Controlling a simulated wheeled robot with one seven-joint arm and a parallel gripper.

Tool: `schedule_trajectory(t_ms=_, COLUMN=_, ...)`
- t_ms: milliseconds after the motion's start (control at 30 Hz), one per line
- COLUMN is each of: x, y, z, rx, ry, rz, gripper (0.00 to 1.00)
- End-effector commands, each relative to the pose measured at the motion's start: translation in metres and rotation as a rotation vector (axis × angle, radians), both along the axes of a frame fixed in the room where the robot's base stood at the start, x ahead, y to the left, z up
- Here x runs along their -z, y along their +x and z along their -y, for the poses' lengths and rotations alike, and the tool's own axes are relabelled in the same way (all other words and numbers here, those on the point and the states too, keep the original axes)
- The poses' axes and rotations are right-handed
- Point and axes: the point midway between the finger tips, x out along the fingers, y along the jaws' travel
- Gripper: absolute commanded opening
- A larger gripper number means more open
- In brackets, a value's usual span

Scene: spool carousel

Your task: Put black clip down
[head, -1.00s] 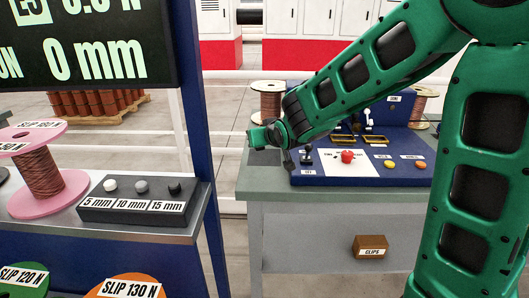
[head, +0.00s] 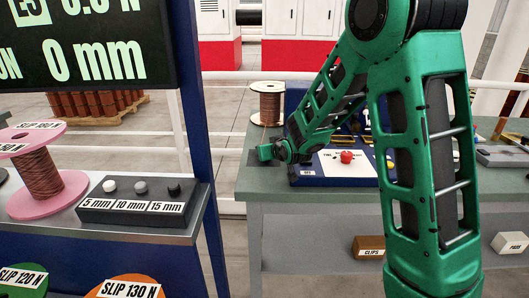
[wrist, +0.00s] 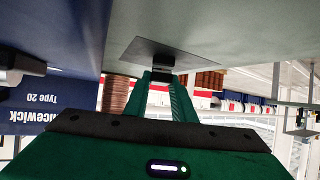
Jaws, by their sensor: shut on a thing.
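My gripper (wrist: 162,80) is shut on the black clip (wrist: 163,62), which shows as a small dark block between the fingertips in the wrist view. A dark grey square patch (wrist: 140,50) on the bench top lies right by the clip. I cannot tell whether the clip touches it. In the head view my gripper (head: 267,152) is low over the left end of the green-grey bench (head: 256,182), beside the blue machine (head: 308,176). The clip cannot be made out there.
A copper wire spool (head: 266,103) stands behind my gripper. The blue machine carries a red button (head: 347,156). A brown clips box (head: 369,247) is at the bench front below the top. At left are a shelf with a three-knob box (head: 140,208) and a pink spool (head: 42,178).

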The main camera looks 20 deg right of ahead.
Motion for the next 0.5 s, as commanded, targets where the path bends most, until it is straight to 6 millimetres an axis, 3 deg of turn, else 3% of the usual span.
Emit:
schedule_trajectory(t_ms=200, x=0.0004, y=0.0000, z=-0.0003, rx=0.000, ry=0.000, rz=0.000, gripper=0.00)
schedule_trajectory(t_ms=233, x=0.0005, y=-0.0001, z=-0.0003, rx=0.000, ry=0.000, rz=0.000, gripper=0.28)
schedule_trajectory(t_ms=300, x=0.0004, y=0.0000, z=-0.0004, rx=0.000, ry=0.000, rz=0.000, gripper=0.42)
schedule_trajectory(t_ms=500, x=0.0003, y=0.0000, z=-0.0005, rx=-0.001, ry=0.000, rz=0.000, gripper=0.42)
